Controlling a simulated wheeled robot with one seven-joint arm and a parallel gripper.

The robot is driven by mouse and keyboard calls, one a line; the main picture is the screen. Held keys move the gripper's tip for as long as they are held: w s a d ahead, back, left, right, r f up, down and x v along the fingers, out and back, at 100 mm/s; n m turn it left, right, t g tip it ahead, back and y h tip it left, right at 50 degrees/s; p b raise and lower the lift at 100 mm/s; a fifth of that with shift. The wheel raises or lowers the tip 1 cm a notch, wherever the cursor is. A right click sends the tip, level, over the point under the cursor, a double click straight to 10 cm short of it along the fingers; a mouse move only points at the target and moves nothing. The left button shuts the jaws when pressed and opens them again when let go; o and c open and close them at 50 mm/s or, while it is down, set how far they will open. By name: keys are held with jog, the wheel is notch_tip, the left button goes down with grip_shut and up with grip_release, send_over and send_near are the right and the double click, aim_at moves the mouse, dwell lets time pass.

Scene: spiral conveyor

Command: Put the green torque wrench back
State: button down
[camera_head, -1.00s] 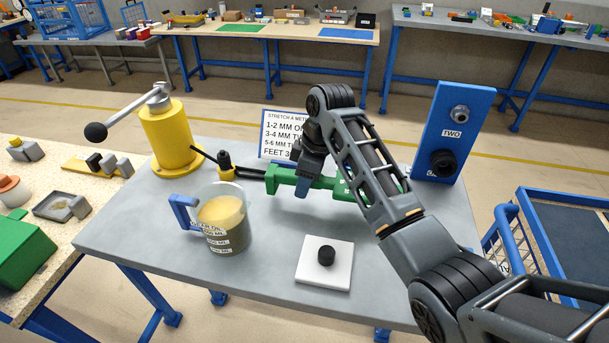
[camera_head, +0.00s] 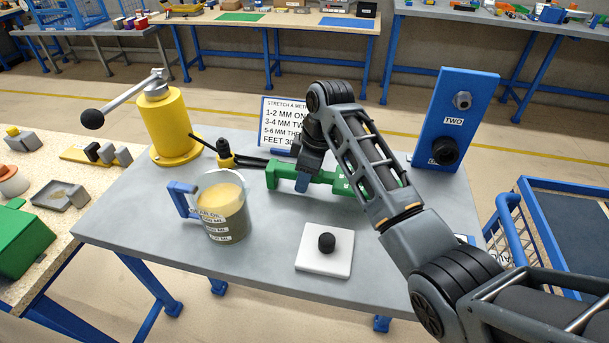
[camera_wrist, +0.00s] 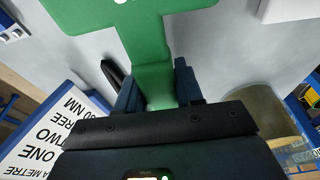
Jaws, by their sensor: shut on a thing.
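The green torque wrench (camera_head: 284,177) is over the grey table's far middle. Its right part is behind my arm. My gripper (camera_head: 302,185) is shut on it, with the fingers pointing down. In the wrist view the green T-shaped body (camera_wrist: 150,35) passes between my two dark blue fingers (camera_wrist: 158,92). I cannot tell from these views whether the wrench touches the table.
A measuring jug (camera_head: 222,208) stands front left of my gripper. A white pad (camera_head: 316,261) with a black knob is in front. A yellow post (camera_head: 170,130) with a lever stands left. A blue TWO board (camera_head: 450,105) stands right. A sign (camera_head: 282,120) stands behind.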

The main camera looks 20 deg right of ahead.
jog(key=shift+f, duration=0.1)
jog(key=c, duration=0.6)
grip_release()
jog(key=shift+c, duration=0.2)
jog(key=shift+f, duration=0.1)
jog(key=shift+b+v, duration=0.4)
jog(key=shift+v, duration=3.55)
